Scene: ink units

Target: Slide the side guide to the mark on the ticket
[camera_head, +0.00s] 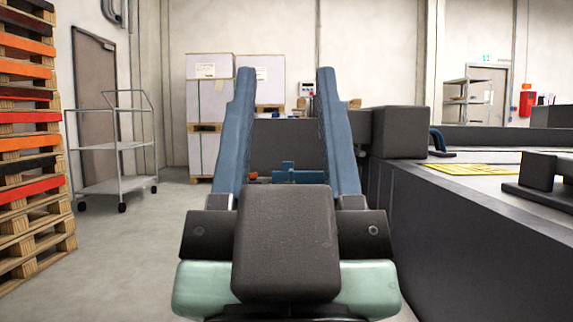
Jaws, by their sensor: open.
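My gripper (285,72) fills the middle of the view. Its two long blue fingers point away from me and stand wide apart, with nothing held between them. In the gap, farther off, are a small blue piece with an upright tab (288,170) and a small orange piece (253,175), in front of a dark grey panel (285,140). I cannot tell whether the blue piece is the side guide. No ticket or mark can be made out; my gripper's body hides what lies low in the middle.
A long dark-sided unit (440,235) runs along the right, with a dark block (400,132), a yellow grated patch (482,169) and a dark fixture (540,180) on top. Stacked pallets (28,120) and a trolley (118,145) stand left. Open floor (120,255) lies between.

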